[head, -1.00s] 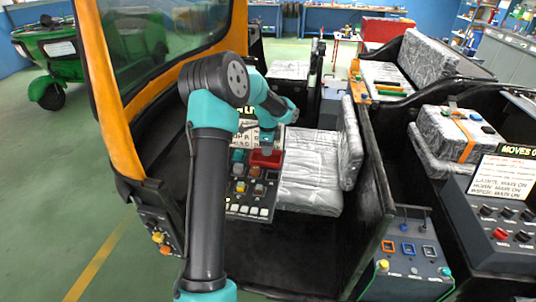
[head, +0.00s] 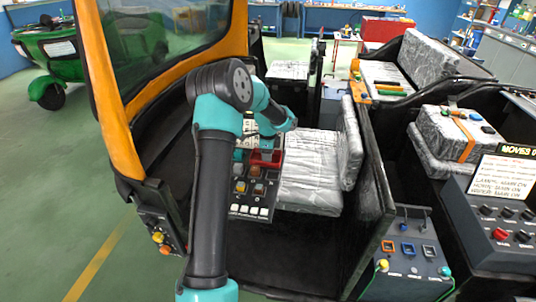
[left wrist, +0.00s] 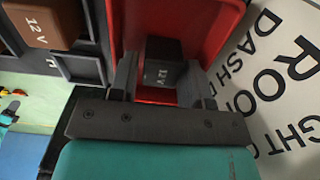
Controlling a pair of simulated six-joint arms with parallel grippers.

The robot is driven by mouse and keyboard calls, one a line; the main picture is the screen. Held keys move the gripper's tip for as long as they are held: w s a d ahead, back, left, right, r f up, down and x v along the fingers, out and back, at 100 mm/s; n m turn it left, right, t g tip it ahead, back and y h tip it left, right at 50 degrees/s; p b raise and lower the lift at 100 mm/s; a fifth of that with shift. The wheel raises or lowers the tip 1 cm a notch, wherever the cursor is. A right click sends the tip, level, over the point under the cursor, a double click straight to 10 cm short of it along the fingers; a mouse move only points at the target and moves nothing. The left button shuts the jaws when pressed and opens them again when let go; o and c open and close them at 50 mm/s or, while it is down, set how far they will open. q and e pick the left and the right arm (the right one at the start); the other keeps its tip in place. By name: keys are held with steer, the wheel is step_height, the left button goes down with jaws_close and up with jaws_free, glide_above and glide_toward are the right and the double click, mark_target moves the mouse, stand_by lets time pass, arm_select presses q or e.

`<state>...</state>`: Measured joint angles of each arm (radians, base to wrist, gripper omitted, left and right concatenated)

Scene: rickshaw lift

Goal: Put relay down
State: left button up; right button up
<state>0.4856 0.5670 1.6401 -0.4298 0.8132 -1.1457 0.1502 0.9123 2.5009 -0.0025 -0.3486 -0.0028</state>
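A black relay (left wrist: 163,65) marked 12 V sits between the fingers of my left gripper (left wrist: 165,80) in the left wrist view. The fingers appear closed on its sides. Behind it is a red tray (left wrist: 196,28), and the relay is over or inside it; I cannot tell whether it touches the tray's floor. In the head view my left gripper (head: 267,150) points down at the red tray (head: 262,163), beside the seat, and the relay is hidden there. My right gripper is not in view.
A panel of coloured relays (head: 252,190) lies just in front of the tray. A brown relay (left wrist: 40,22) sits in a black socket beside it. A white lettered card (left wrist: 275,70) lies at the right. The silver seat (head: 310,170) stands right of the tray.

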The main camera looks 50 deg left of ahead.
arm_select(q)
step_height(320, 180, up, 12)
steer(key=shift+r, duration=0.15)
stand_by(0.7)
